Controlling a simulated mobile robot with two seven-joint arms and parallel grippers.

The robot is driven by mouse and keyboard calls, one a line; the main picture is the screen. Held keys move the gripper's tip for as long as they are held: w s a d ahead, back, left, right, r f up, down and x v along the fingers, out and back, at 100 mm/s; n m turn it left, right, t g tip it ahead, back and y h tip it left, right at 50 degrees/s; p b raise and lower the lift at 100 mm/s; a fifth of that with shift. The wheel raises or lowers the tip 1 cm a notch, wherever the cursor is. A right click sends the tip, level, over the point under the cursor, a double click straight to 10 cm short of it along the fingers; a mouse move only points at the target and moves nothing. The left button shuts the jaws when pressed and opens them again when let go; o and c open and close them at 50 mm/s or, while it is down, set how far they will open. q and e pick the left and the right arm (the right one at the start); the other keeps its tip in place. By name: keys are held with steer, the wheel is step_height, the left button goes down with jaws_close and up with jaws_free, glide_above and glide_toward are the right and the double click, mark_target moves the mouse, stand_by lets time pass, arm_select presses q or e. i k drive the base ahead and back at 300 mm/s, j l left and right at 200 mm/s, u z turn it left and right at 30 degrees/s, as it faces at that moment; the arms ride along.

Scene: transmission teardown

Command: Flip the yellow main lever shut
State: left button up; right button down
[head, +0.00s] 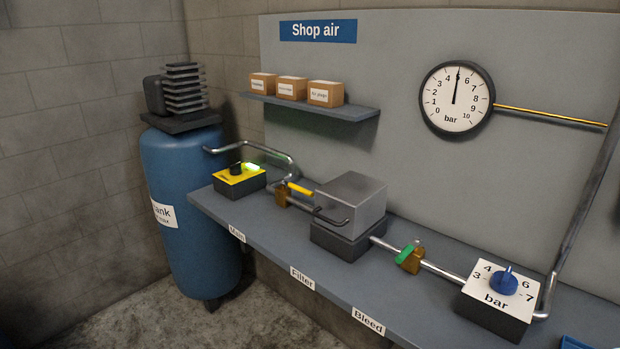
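The yellow main lever (299,188) sits on top of a small brass-coloured valve (282,196) in the pipe, behind the label "Main" (237,234) on the bench edge. The lever points to the right, roughly in line with the pipe. Its right end is close to the grey filter box (352,202). Neither of my grippers shows in the head view.
A yellow-topped switch box (240,179) with a lit green lamp stands left of the valve, near the blue tank (188,210). The bleed valve's green lever (405,252) and a blue regulator knob (504,283) are further right. The gauge (456,98) reads about 5 bar. The bench's front strip (270,245) is clear.

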mark_target(294, 187)
steer(key=i+j, duration=0.25)
steer(key=i+j+z, duration=0.15)
steer(key=i+j, duration=0.15)
steer(key=j, duration=0.15)
steer(key=i+j, duration=0.25)
steer(key=j, duration=0.15)
steer(key=i+j+z, duration=0.15)
steer(key=j, duration=0.25)
steer(key=i+j, duration=0.3)
steer(key=i+j+z, duration=0.15)
steer(key=j, duration=0.35)
steer(key=i, duration=0.1)
